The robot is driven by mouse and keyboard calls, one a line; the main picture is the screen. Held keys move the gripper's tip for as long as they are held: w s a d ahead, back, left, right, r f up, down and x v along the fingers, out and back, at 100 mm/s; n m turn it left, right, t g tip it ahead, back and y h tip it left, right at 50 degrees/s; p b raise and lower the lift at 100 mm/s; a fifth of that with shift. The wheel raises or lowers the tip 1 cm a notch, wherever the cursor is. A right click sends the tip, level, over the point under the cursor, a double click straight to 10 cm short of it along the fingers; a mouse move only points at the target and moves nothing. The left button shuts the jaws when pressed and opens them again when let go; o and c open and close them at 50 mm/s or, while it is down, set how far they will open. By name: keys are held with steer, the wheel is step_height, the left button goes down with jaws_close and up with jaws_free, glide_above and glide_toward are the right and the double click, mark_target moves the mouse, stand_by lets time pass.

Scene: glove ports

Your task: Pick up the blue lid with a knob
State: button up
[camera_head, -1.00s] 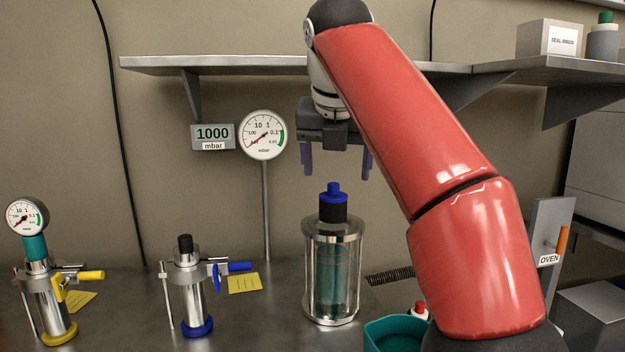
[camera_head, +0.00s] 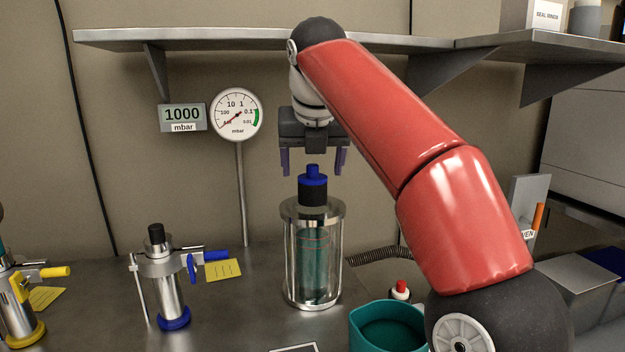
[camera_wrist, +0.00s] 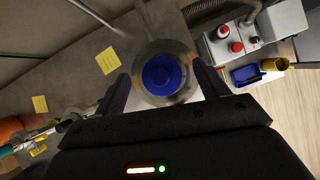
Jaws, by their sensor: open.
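The blue lid with a knob (camera_head: 314,177) sits on top of a black collar above a clear glass cylinder (camera_head: 313,262) with metal end plates, standing upright on the bench. In the wrist view the lid (camera_wrist: 161,75) shows from above as a blue disc. My gripper (camera_head: 314,162) is open and empty, pointing down just above the lid. Its two purple fingers are on either side of the knob, apart from it. In the wrist view the gripper fingers (camera_wrist: 163,88) flank the lid left and right.
A pressure gauge (camera_head: 237,114) on a pole stands behind left, below a wall shelf (camera_head: 260,40). A blue-ringed metal valve post (camera_head: 165,280) stands left. A teal bin (camera_head: 388,326) is at front right. Bench between the valve post and cylinder is mostly clear.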

steer(key=shift+w+f, duration=0.35)
steer(key=shift+f, duration=0.3)
steer(key=c, duration=1)
steer(key=shift+r, duration=0.15)
